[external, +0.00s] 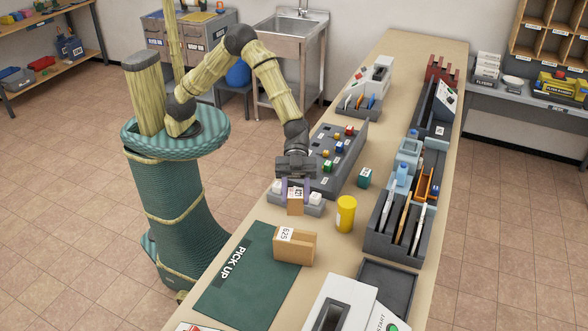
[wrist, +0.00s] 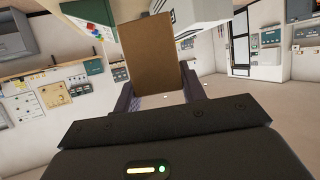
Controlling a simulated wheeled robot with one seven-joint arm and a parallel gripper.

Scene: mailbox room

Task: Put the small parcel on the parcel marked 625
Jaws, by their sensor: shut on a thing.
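The small parcel (external: 295,205) is a brown box with a white label on top. My gripper (external: 296,188) points down and is shut on it, with a finger on each side. In the wrist view the brown parcel (wrist: 152,55) stands between the two fingers (wrist: 160,95).
A grey tray with white boxes (external: 315,198) lies right by my gripper. A yellow cylinder (external: 346,214) and a teal box (external: 365,178) stand to the right. A grey sorter (external: 391,243) stands along the far side.

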